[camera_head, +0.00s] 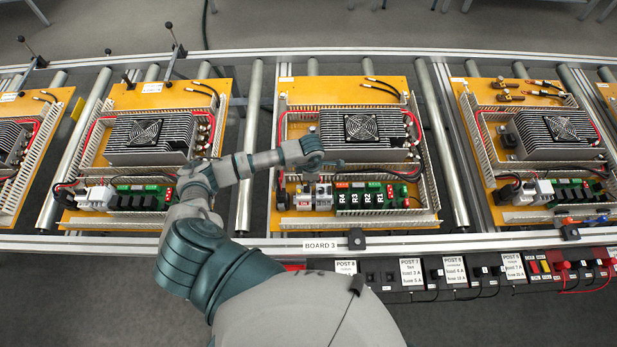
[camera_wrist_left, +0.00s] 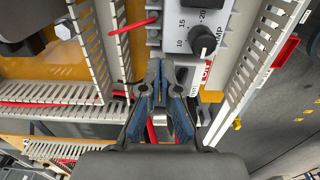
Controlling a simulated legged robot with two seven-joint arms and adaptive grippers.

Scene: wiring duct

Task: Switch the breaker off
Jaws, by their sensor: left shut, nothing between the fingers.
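The centre board (camera_head: 425,218) is a yellow panel with a finned heat sink and a row of small devices at its front. Light grey modules (camera_head: 323,194) stand at the left of that row; I cannot tell which is the breaker. In the left wrist view a grey device (camera_wrist_left: 222,25) has a black knob and a scale marked 10, 15, 20 and AMP. My left gripper (camera_head: 336,163) is above the board, just behind the grey modules. In the wrist view its blue-grey fingers (camera_wrist_left: 163,72) are together and empty, close to the grey device's lower edge. The breaker's lever position cannot be made out.
Slotted wiring ducts (camera_head: 430,165) border the board, and a finned heat sink (camera_head: 345,128) with a fan stands behind the gripper. Green relay modules (camera_head: 368,197) are right of the grey modules. Similar boards flank it on rollers (camera_head: 250,150). A labelled post strip (camera_head: 385,275) runs along the front.

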